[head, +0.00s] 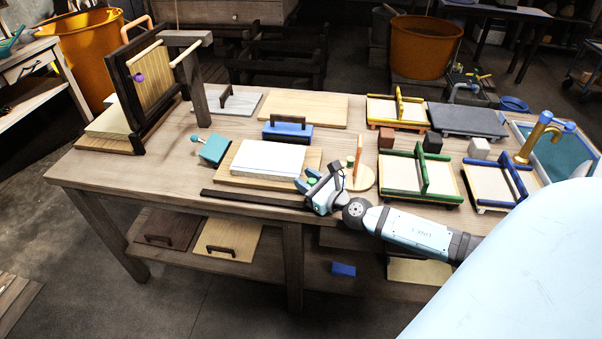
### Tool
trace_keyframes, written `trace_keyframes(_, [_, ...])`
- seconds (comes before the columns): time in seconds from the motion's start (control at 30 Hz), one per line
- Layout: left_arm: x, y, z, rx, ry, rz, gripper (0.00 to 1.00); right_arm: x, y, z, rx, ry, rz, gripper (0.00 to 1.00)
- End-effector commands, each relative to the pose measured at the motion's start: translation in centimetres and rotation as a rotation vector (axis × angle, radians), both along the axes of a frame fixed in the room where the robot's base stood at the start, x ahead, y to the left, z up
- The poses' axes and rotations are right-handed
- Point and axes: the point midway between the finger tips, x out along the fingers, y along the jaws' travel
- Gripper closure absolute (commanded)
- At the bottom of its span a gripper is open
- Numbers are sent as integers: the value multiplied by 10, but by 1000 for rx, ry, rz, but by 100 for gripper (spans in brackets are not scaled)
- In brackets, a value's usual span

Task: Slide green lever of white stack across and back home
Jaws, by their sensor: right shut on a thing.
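The white stack (268,158) lies flat on a wooden board (315,157) near the front middle of the table, in the head view. My right gripper (307,178) is at the stack's front right corner, low over the board. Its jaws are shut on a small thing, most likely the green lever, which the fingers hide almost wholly. I cannot tell the lever's exact position along the stack. My left gripper is out of view.
A round wooden piece with an upright (359,178) stands just right of my right gripper. A blue block with a handle (287,131) sits behind the stack, and a teal block (214,148) to its left. A green-framed tray (400,192) is farther right. A dark strip (250,200) runs along the front edge.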

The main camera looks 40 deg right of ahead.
Motion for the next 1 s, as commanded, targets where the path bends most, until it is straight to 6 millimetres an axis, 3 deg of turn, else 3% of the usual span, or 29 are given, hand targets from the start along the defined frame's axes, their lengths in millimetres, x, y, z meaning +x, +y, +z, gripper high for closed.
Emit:
trace_keyframes(0.27, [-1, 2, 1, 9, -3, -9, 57, -1, -2, -1, -2, 3, -3, 100])
trace_keyframes(0.3, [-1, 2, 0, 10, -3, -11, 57, -1, -2, -1, -2, 3, -3, 58])
trace_keyframes(0.37, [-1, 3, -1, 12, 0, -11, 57, -1, -2, -1, -2, 3, -3, 44])
trace_keyframes(0.4, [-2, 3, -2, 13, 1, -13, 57, -1, -2, -1, -2, 3, -3, 42])
trace_keyframes(0.77, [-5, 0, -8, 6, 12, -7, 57, -7, -2, -3, -3, 4, -2, 42])
trace_keyframes(1.0, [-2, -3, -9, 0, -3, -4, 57, -43, -6, -5, -3, 6, -1, 42])
